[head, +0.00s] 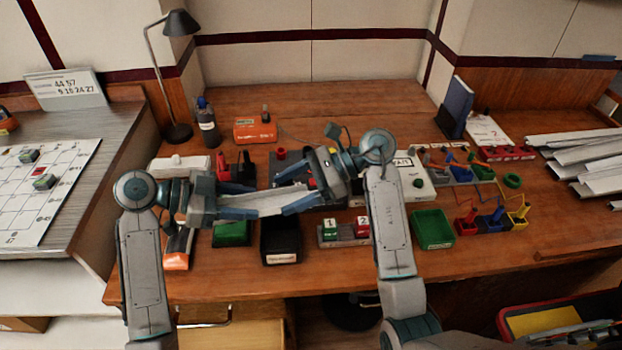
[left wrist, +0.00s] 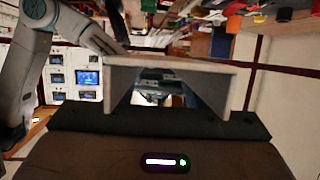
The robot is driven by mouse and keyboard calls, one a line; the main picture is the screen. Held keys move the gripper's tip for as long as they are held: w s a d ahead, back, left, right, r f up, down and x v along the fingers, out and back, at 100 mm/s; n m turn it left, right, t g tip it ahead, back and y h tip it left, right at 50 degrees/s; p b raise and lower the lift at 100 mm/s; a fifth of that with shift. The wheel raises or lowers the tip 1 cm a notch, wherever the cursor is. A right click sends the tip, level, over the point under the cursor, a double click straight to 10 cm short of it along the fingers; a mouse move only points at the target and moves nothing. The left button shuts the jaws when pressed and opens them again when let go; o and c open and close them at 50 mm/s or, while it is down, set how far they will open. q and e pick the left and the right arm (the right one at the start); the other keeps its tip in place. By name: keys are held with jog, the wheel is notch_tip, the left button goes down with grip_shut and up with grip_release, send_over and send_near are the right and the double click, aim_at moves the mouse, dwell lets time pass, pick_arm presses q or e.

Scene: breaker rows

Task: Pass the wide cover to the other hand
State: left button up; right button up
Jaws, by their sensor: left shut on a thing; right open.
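The wide cover (head: 270,202) is a pale grey channel-shaped piece held level above the middle of the table. My left gripper (head: 245,200) is shut on its left end. My right gripper (head: 290,194) faces it from the right, open, with its fingers apart on either side of the cover's right end. Whether they touch it, I cannot tell. In the left wrist view the cover (left wrist: 170,64) spans the jaws as a flat top with two side walls. Part of my right gripper shows through the channel beyond it.
Below are a green block (head: 232,233), a black box (head: 281,240) and numbered blocks (head: 345,232). A green tray (head: 433,229) and coloured breakers (head: 490,217) stand to the right. Several pale long channels (head: 585,160) lie far right. A lamp (head: 178,130) stands back left.

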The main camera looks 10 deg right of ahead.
jog(key=shift+a+f, duration=0.3)
jog(key=shift+a, duration=0.3)
pick_arm(q)
jog(key=shift+s, duration=0.1)
pick_arm(e)
jog(key=c, duration=1.1)
pick_arm(q)
jog(key=o, duration=1.1)
